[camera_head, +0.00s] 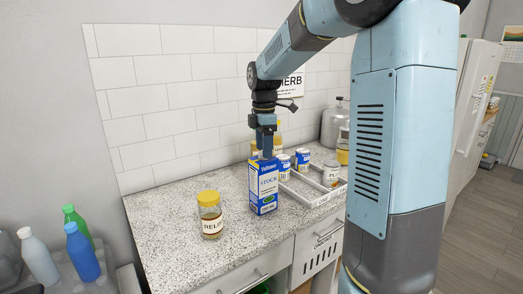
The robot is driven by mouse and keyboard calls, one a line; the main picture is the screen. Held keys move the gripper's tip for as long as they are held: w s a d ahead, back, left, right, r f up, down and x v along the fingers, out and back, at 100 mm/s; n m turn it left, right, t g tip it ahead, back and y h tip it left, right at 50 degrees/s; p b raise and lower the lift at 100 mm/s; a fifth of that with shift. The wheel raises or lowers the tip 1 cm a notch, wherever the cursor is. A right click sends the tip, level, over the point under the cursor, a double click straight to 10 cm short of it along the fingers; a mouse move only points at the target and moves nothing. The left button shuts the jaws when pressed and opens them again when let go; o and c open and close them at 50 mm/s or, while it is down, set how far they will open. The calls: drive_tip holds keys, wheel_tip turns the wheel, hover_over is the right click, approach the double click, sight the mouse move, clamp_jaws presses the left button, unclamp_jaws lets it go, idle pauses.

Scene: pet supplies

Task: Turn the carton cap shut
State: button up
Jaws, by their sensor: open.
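A blue and white carton (263,190) labelled "STOCK" stands upright on the speckled counter, near its front edge. My gripper (267,152) points straight down at the carton's top, with its open fingers at or just above it. The carton's cap is hidden behind the fingers, so I cannot tell how it is turned or whether the fingers touch it.
A yellow-lidded jar (210,215) stands left of the carton. A pale tray (318,196) with several cans is close on its right. A grey canister (334,125) stands farther back right. Bottles (83,253) are at the lower left. The counter's left part (160,215) is clear.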

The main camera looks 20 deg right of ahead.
drive_tip(key=shift+f, duration=0.65)
drive_tip(key=shift+c, duration=0.2)
